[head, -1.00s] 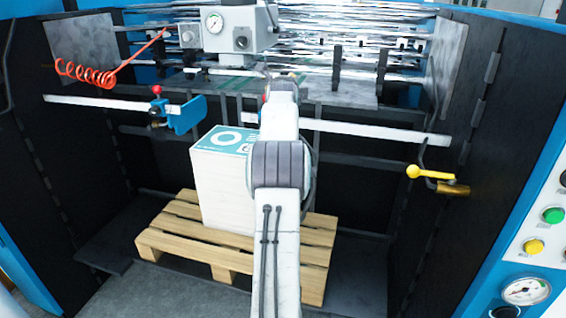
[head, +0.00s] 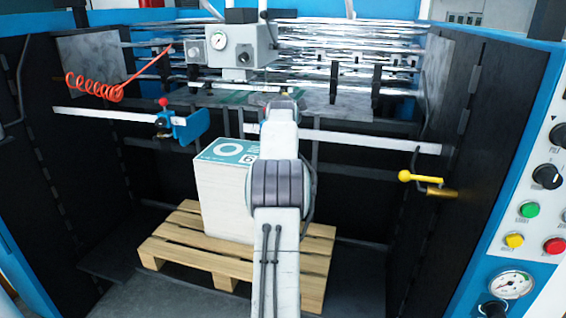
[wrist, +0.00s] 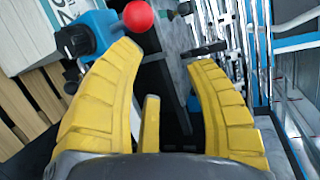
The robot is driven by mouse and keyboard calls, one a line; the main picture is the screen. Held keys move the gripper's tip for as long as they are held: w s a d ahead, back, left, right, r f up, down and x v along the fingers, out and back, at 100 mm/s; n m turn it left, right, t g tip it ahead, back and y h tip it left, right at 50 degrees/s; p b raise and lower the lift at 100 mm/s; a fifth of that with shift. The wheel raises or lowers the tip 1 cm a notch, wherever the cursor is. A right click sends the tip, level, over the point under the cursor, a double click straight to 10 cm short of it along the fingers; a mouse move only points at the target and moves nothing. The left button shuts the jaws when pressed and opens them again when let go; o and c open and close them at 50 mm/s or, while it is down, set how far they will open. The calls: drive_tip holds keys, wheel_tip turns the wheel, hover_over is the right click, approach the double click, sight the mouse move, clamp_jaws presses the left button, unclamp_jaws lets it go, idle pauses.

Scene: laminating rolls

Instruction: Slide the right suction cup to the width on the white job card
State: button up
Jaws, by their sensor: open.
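A blue slider block (wrist: 88,38) with a red ball knob (wrist: 138,16) and a black knob shows in the wrist view, at the tip of the left finger. My gripper (wrist: 165,55) has its yellow fingers spread, with no object held between them; I cannot tell whether a finger touches the block. In the head view my arm hides most of this block. Another blue slider (head: 188,122) with a red knob sits on the left part of the white rail (head: 345,138). I cannot make out a suction cup or a white job card.
A white stack (head: 224,200) with a teal top stands on a wooden pallet (head: 180,245) below the rail. A yellow-handled valve (head: 420,178) is at the right. A control panel (head: 525,220) borders the right side. A red coiled hose (head: 95,88) hangs at the left.

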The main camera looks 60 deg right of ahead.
drive_tip(key=s+a+f+n+g+y, duration=0.1)
drive_tip(key=a+f+n+y, duration=0.1)
drive_tip(key=f+n, duration=0.3)
drive_tip(key=s+a+f+n+g+y, duration=0.1)
drive_tip(key=f+n, duration=0.4)
drive_tip(key=f, duration=0.5)
drive_tip(key=shift+s+a+g+y, duration=0.3)
drive_tip(key=shift+a+g+y, duration=0.1)
drive_tip(key=shift+a+y, duration=0.4)
drive_tip(key=shift+r, duration=0.1)
